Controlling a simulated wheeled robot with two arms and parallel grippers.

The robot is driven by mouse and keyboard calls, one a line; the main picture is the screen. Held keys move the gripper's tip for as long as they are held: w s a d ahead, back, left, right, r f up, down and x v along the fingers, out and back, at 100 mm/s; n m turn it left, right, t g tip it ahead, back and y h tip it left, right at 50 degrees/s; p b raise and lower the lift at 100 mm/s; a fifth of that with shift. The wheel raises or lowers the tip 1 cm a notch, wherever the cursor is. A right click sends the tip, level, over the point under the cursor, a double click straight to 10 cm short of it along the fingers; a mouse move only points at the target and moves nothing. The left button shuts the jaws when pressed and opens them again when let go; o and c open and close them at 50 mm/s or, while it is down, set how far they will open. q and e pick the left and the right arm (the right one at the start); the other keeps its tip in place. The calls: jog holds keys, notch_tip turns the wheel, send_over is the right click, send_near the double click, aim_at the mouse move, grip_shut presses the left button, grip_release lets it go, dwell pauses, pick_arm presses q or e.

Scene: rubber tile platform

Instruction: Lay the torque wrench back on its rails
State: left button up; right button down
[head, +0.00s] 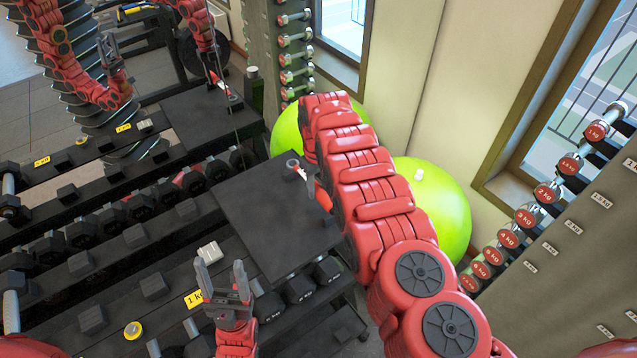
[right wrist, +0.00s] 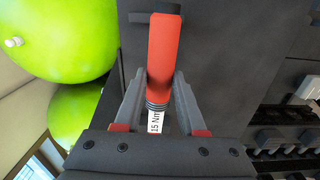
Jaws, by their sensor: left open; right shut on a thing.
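The torque wrench has a red handle, seen in the right wrist view (right wrist: 163,50), with a white "15 Nm" label near the fingers. My right gripper (right wrist: 158,100) is shut on it. My left gripper (head: 227,280) is open and empty, in front of the platform.
Dumbbell racks (head: 75,235) stand left of and below the platform. Green balls (head: 440,200) lie behind my right arm. Another dumbbell rack (head: 560,200) stands at the right. A mirror (head: 60,110) at the upper left reflects my arms. Most of the platform top is bare.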

jog(key=shift+f, duration=0.5)
jog(key=shift+f+b, duration=0.35)
jog(key=shift+b, duration=0.05)
jog(key=shift+c, duration=2.1)
grip_release()
notch_tip(320, 180, up, 11)
jog(key=b, duration=0.4)
jog(key=shift+w, duration=0.15)
notch_tip(320, 180, up, 7)
jog(key=p, duration=0.5)
jog(key=shift+f, duration=0.15)
jog(key=shift+a, duration=0.1)
